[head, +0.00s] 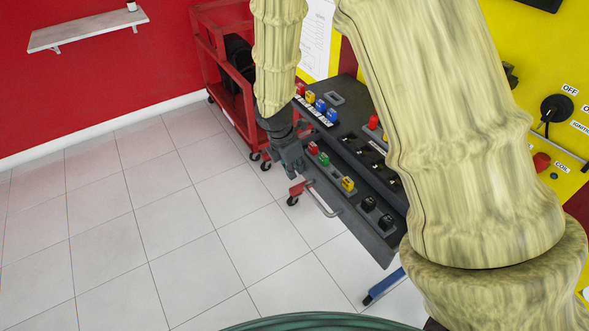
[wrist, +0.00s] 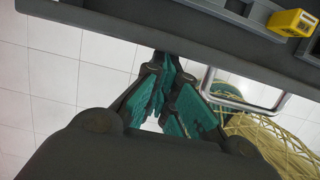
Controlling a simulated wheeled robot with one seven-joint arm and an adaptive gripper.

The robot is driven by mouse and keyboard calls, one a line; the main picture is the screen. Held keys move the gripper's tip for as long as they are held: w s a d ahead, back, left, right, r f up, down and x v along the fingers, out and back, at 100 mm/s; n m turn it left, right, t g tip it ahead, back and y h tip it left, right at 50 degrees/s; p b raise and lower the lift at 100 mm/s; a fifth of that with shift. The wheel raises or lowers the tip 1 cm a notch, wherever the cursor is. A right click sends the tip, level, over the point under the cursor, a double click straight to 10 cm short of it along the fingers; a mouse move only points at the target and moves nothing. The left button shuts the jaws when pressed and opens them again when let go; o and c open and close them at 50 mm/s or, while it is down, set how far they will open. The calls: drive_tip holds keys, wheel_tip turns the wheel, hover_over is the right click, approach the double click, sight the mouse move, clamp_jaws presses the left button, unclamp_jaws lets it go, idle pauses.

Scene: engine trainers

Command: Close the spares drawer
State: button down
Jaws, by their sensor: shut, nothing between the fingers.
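The spares drawer (head: 352,222) is a dark grey drawer that stands out from the engine trainer, with red, green, yellow and black parts in it. Its metal bar handle (head: 322,198) is on the front face. My gripper (head: 291,172) is shut and empty at the left end of the drawer front, left of the handle. In the wrist view, the teal-padded fingers of my gripper (wrist: 171,68) point at the drawer's dark front edge (wrist: 150,30), with the handle (wrist: 246,100) to their right. I cannot tell whether the fingertips touch the front.
A red trolley (head: 225,75) on casters stands behind my gripper. The yellow trainer panel (head: 530,60) with switches is at the right. A blue foot (head: 383,286) sticks out below the drawer. The tiled floor (head: 130,220) at left is clear.

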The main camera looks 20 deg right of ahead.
sight(324, 154)
drive_tip(key=d+p, duration=0.1)
drive_tip(key=d, duration=0.2)
drive_tip(key=w+d+p, duration=0.1)
drive_tip(key=d, duration=0.2)
drive_tip(key=d+p, duration=0.1)
drive_tip(key=d, duration=0.3)
drive_tip(key=shift+w, duration=0.3)
drive_tip(key=shift+d, duration=0.1)
